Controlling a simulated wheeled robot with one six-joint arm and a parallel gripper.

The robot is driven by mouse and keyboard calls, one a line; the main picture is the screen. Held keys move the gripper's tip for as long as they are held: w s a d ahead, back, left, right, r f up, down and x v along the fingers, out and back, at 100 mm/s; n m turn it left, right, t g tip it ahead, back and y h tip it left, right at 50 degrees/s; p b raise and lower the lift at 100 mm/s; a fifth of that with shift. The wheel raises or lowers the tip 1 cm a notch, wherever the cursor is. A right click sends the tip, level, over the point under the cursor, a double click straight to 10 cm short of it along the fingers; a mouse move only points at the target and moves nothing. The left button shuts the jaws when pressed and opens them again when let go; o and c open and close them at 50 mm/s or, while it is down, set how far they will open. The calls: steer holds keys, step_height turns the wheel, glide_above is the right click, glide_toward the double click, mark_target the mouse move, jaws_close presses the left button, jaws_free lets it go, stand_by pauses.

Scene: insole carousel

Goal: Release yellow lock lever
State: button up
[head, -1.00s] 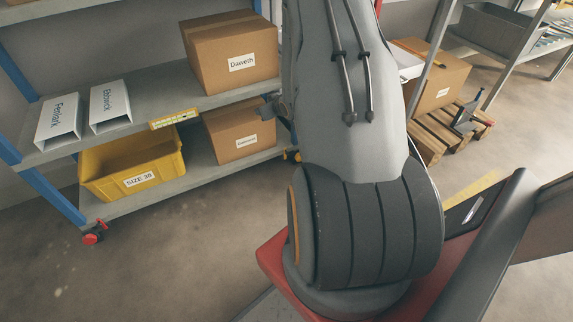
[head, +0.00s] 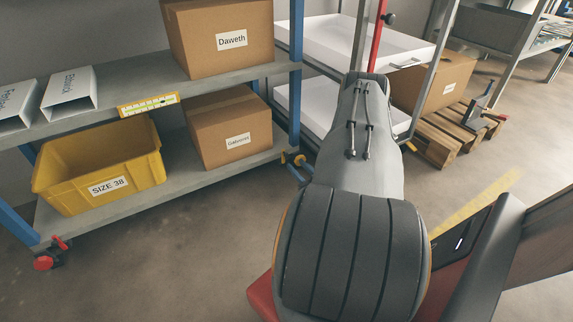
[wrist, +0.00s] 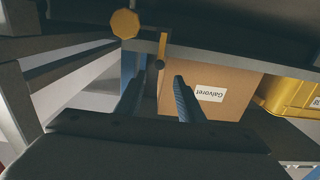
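A yellow lever (wrist: 162,46) with a dark end hangs in the upper middle of the wrist view, with a yellow round knob (wrist: 125,23) to its left. In the head view, a small yellow fitting (head: 297,159) sits low at the shelf's right blue post; it looks like the same lever. My gripper (wrist: 158,77) is open and empty in the wrist view. The lever's dark end appears between its fingertips in the picture. I cannot tell how far beyond the fingers it is, and I see no clear contact. The head view does not show the gripper.
The Galvoret box (head: 230,127) stands on the lower shelf, close beside the lever; it also fills the middle of the wrist view (wrist: 225,78). A yellow SIZE 38 bin (head: 100,165) is left of it. White trays (head: 340,45) and a pallet (head: 450,140) are to the right.

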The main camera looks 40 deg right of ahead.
mark_target(287, 155)
steer(key=shift+b+x, duration=1.85)
steer(key=shift+x, duration=1.95)
steer(key=shift+d+f, duration=0.1)
steer(key=shift+f, duration=0.05)
steer(key=shift+c, duration=0.4)
jaws_close()
